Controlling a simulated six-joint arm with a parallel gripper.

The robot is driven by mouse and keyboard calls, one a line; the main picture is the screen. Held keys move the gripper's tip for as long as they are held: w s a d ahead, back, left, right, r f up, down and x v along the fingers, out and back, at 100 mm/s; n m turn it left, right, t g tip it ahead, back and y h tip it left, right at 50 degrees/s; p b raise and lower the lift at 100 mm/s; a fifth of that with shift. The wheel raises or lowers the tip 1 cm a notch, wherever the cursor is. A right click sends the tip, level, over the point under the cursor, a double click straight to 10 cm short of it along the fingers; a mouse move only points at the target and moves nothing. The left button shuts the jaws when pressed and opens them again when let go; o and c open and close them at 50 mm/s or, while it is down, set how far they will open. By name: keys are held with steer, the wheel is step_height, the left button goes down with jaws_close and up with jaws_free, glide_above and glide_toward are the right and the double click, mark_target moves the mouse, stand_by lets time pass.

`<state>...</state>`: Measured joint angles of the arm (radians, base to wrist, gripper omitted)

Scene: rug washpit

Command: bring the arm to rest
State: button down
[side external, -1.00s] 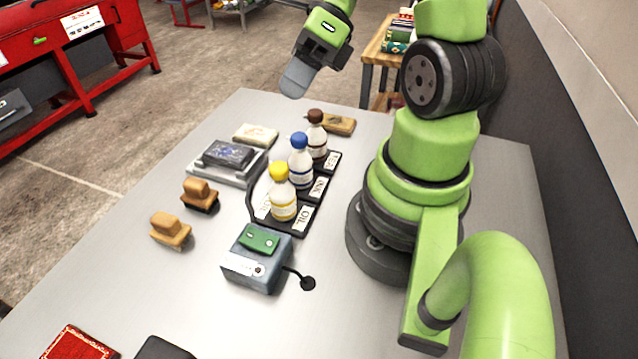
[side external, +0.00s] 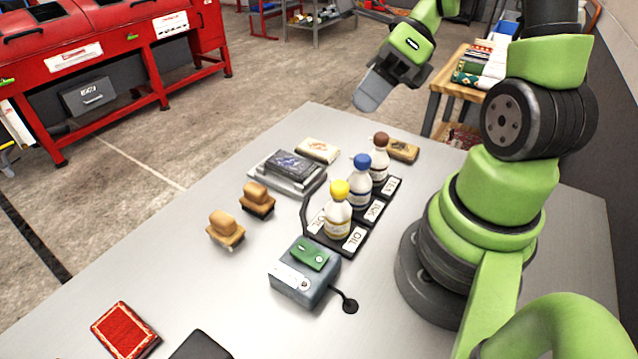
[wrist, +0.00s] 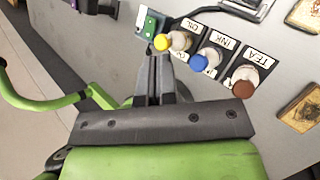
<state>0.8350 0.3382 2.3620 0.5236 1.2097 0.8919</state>
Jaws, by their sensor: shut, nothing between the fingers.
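My gripper (side external: 375,88) is raised in the air beyond the far end of the grey table (side external: 150,260), in the side external view. Its fingers are together with nothing between them. In the wrist view my gripper (wrist: 158,75) points toward the table, its closed fingers overlapping the view of the bottles. It appears apart from everything on the table.
A black labelled tray (side external: 335,245) holds bottles with yellow (side external: 339,210), blue (side external: 360,182) and brown (side external: 379,160) caps. A blue-grey box (side external: 305,278), two wooden-handled brushes (side external: 226,230) and a red patterned piece (side external: 124,330) also lie on the table.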

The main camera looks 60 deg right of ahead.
steer(key=s+a+r+n+t+h, duration=0.1)
steer(key=s+a+r+n+h, duration=0.1)
steer(key=n, duration=1.1)
steer(key=s+a+r+n+t+h, duration=0.2)
steer(key=a+r+n, duration=0.4)
steer(key=n, duration=0.8)
step_height(320, 180, up, 4)
steer(key=shift+s+f+t+h, duration=0.25)
steer(key=shift+s+h, duration=0.3)
steer(key=shift+h, duration=0.55)
